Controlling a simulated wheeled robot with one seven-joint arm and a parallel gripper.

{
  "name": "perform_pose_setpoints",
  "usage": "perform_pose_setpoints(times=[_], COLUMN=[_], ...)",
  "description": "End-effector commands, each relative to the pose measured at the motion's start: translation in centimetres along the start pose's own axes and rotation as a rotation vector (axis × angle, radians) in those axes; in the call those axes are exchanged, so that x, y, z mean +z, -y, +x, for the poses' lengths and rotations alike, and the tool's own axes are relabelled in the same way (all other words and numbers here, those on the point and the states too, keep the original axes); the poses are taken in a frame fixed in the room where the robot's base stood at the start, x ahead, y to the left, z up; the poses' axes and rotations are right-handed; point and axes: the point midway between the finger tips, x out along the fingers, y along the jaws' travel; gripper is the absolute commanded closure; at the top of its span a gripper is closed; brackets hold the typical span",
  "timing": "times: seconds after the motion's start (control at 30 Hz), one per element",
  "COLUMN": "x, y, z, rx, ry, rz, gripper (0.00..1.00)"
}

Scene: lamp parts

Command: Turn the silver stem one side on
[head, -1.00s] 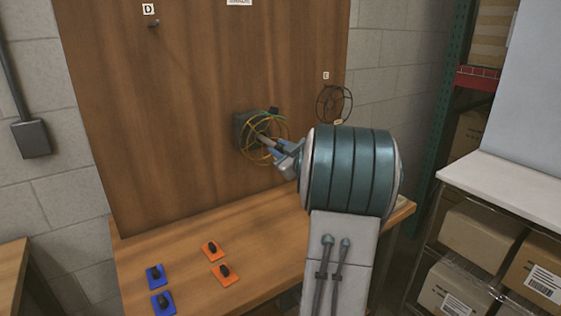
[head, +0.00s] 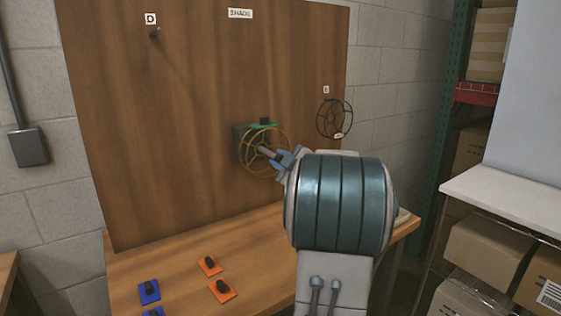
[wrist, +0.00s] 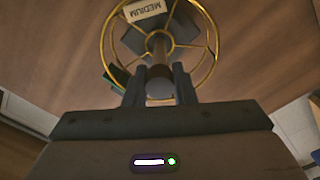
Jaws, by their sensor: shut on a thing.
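The silver stem (wrist: 158,82) points out towards my wrist camera from the middle of a yellow wire ring (wrist: 206,70). My gripper (wrist: 157,88) is shut on the stem, one dark finger on each side. In the head view my gripper (head: 276,158) meets the stem (head: 264,150) in front of the board, and the ring (head: 244,166) stands around it. A dark block (head: 240,138) sits behind the ring on the board, with a green piece (head: 258,124) near its top. A tag (wrist: 145,11) on the ring reads MEDIUM.
The wooden board (head: 190,90) stands upright at the bench's back. A black wire ring (head: 321,119) hangs at right, and a peg (head: 155,33) sticks out under D. Orange pads (head: 221,291) and blue pads (head: 149,291) with black knobs lie on the bench.

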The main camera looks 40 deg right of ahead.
Motion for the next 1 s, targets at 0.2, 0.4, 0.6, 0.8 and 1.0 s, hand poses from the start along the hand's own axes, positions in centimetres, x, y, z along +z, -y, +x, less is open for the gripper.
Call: perform_pose_setpoints(times=[0.2, 0.4, 0.6, 0.8, 1.0], x=[0.1, 0.0, 0.0, 0.0, 0.1], y=[0.0, 0.0, 0.0, -0.1, -0.1], z=[0.0, 0.0, -0.5, -3.8, -8.5], rx=[0.000, 0.000, 0.001, 0.003, 0.004], ry=[0.002, 0.001, 0.001, 0.003, 0.003], rz=[0.001, 0.002, 0.001, 0.001, 0.001], gripper=[0.63, 0.55, 0.55, 0.55, 0.55])
